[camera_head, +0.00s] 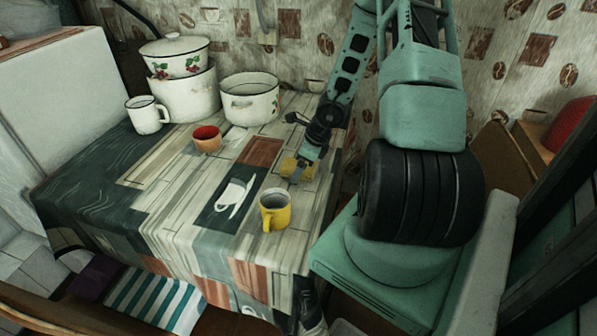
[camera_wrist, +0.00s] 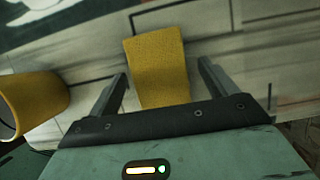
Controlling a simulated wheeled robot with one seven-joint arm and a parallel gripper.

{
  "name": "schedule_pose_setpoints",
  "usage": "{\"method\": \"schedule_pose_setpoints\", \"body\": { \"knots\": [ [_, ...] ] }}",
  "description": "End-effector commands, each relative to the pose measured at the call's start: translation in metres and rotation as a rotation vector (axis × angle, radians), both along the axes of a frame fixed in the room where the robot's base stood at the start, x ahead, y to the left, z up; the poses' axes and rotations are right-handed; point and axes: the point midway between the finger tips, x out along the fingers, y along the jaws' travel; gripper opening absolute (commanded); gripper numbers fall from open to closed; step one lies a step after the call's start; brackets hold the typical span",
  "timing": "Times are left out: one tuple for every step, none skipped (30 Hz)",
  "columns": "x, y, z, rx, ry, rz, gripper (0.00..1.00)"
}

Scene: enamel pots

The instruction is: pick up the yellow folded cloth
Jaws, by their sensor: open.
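The yellow folded cloth (camera_wrist: 158,62) lies on the table, straight ahead of my gripper (camera_wrist: 163,75) in the wrist view. My gripper is open, with one finger to each side of the cloth's near end. A gap shows between the cloth and each finger. The near edge of the cloth is partly hidden behind the gripper body. In the head view the cloth (camera_head: 290,166) shows as a small yellow patch beside and partly behind my gripper (camera_head: 299,177), near the table's right side.
A yellow mug (camera_head: 274,211) stands close by, and shows at the left of the wrist view (camera_wrist: 30,100). An orange-red cup (camera_head: 207,139), a white mug (camera_head: 147,115) and white enamel pots (camera_head: 249,100) stand further left and back. The table's front middle (camera_head: 185,205) is clear.

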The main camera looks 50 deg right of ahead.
Motion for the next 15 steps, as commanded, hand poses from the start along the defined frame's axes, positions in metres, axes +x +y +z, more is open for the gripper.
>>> {"method": "schedule_pose_setpoints", "body": {
  "knots": [
    [-0.0001,-0.0001,0.0005,0.000,0.000,0.000,0.85],
    [-0.0001,-0.0001,0.0005,0.000,0.000,0.000,0.85],
    [-0.0001,-0.0001,0.0006,0.000,0.000,0.000,0.85],
    [-0.0001,0.0000,0.0005,0.000,0.000,0.000,0.85],
    [-0.0001,-0.0001,0.0004,0.000,0.000,0.000,0.85],
    [-0.0001,0.0000,0.0002,0.000,0.000,0.000,0.85],
    [-0.0001,0.0000,-0.0001,0.000,0.000,0.000,0.85],
    [0.0000,0.0000,-0.0004,0.000,0.000,0.000,0.85],
    [-0.0001,0.0001,-0.0009,0.000,0.000,0.000,0.85],
    [0.0000,0.0000,-0.0013,0.000,0.000,0.000,0.85],
    [0.0000,0.0001,-0.0018,0.000,0.000,-0.001,0.85],
    [0.0001,0.0001,-0.0023,0.000,0.000,-0.001,0.85],
    [0.0001,0.0001,-0.0029,0.000,0.000,-0.001,0.85],
    [0.0000,0.0001,-0.0033,0.000,0.000,-0.001,0.85],
    [0.0000,0.0001,-0.0039,0.000,0.000,0.000,0.85]
  ]
}}
